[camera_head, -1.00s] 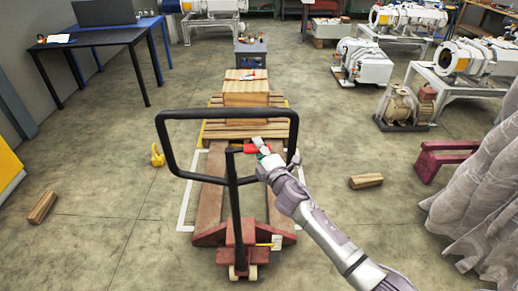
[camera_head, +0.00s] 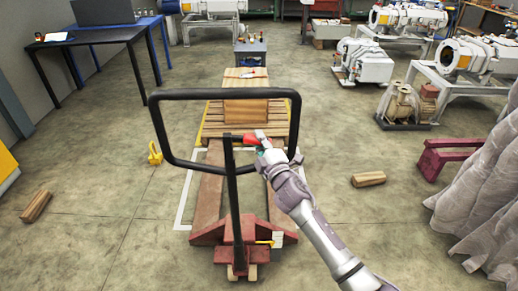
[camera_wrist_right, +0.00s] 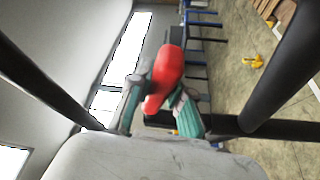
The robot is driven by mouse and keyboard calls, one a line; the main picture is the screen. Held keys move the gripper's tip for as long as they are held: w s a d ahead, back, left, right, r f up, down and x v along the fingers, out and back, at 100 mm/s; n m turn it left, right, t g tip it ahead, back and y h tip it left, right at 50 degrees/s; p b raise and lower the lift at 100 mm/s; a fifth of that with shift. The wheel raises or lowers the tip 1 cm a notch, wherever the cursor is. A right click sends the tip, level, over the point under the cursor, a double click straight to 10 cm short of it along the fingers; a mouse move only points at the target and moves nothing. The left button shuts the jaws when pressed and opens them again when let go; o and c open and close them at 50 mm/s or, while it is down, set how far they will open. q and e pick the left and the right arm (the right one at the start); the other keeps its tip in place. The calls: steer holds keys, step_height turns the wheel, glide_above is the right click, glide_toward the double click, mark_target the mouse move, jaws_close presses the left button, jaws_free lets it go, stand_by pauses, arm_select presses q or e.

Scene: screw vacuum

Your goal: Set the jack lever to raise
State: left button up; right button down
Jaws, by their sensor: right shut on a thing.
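The pallet jack (camera_head: 236,215) stands in the middle of the head view, with its black loop handle (camera_head: 225,96) raised toward me. A red lever (camera_head: 250,139) sits at the top of the handle's post, inside the loop. My right gripper (camera_head: 262,142) reaches in from the lower right and is shut on the red lever. In the right wrist view the red lever (camera_wrist_right: 165,75) lies between the greenish fingers of my right gripper (camera_wrist_right: 160,105). My left gripper is not in view.
A wooden crate (camera_head: 246,107) on a pallet stands beyond the jack. Loose wood blocks lie on the floor at left (camera_head: 36,206) and right (camera_head: 368,179). A black table (camera_head: 85,42) stands at the back left, and a translucent curtain (camera_head: 480,190) hangs at right.

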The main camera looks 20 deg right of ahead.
steer(key=shift+f+m+b, duration=0.3)
steer(key=shift+b, duration=0.05)
steer(key=c, duration=1)
jaws_free()
steer(key=shift+c, duration=0.2)
steer(key=s+d+f, duration=0.1)
steer(key=s, duration=1.1)
steer(key=shift+f, duration=0.2)
steer(key=shift+w, duration=0.1)
